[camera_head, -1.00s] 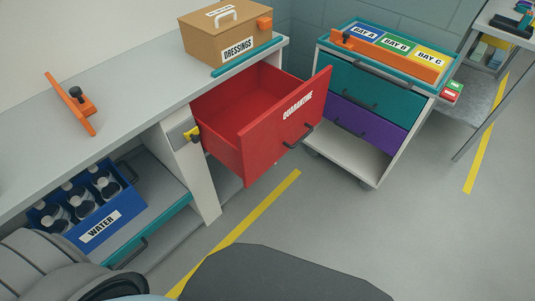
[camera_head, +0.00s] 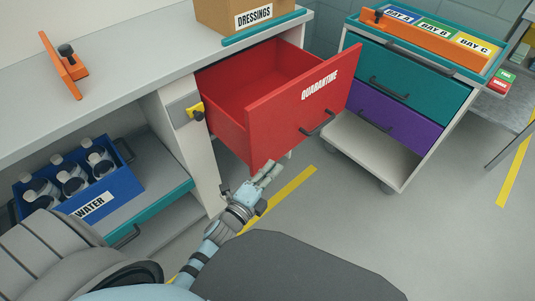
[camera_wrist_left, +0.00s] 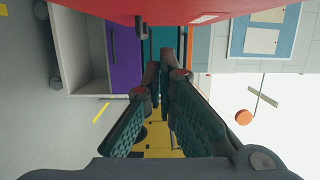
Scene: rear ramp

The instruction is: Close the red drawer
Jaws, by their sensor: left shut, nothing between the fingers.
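The red drawer (camera_head: 300,110), labelled QUARANTINE, stands pulled out of the grey counter and is empty inside where I can see. Its dark handle (camera_head: 317,124) is on the front face. My left gripper (camera_head: 266,172) is shut and empty, just below the lower edge of the drawer front, at its left end. I cannot tell whether it touches the drawer. My right gripper is not in view.
A cart (camera_head: 410,160) with teal and purple drawers stands right of the red drawer. A blue WATER crate (camera_head: 120,190) with bottles sits on the lower shelf at left. A DRESSINGS box (camera_head: 225,15) and an orange clamp (camera_head: 62,70) are on the counter. Floor in front is clear.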

